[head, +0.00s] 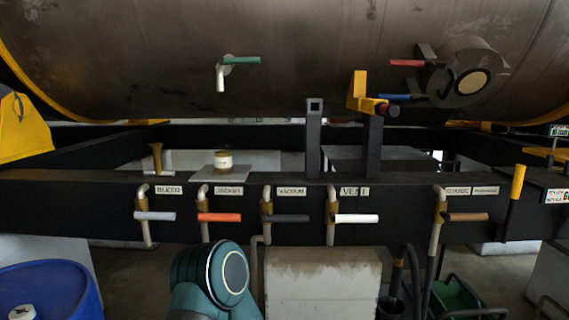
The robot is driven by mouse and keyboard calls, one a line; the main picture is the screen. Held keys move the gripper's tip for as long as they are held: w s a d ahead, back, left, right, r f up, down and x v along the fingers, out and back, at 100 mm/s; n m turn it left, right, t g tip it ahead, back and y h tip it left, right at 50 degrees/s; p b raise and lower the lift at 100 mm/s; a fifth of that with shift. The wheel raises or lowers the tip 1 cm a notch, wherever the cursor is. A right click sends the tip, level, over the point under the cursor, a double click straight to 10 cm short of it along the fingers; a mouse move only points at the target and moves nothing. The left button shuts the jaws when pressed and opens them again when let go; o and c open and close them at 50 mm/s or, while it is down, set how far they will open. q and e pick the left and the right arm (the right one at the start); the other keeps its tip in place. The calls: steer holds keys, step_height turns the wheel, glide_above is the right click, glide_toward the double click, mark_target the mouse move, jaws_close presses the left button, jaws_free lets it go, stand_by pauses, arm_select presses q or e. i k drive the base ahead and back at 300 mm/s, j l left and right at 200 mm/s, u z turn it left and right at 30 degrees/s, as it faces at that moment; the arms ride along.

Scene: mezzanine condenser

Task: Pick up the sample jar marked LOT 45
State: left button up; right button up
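A small white jar (223,158) with a yellowish band stands upright on a pale square pad (222,171), on the black beam left of centre. Its marking is too small to read, so I cannot tell whether it is LOT 45. No other sample jar is clear to see. A teal rounded link of my arm shows at the bottom, below the beam and in front of it. Neither of my grippers is in view, and nothing touches the jar.
Below the jar, valves with white, orange (219,217), black and brown handles stick out from the beam (100,195). A large metal tank (300,60) hangs above with a green handle (242,60). Black posts (313,140) stand to the right. A blue drum (60,285) stands lower left.

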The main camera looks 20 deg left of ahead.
mark_target(223, 154)
steer(key=l+z, duration=0.15)
steer(key=z, duration=1.4)
steer(key=j+u, duration=0.1)
steer(key=u, duration=2.7)
steer(key=i, duration=0.3)
steer(key=i+j+z, duration=0.1)
steer(key=i+z, duration=0.2)
steer(key=i+j+z, duration=0.2)
steer(key=z, duration=0.15)
steer(key=i, duration=0.05)
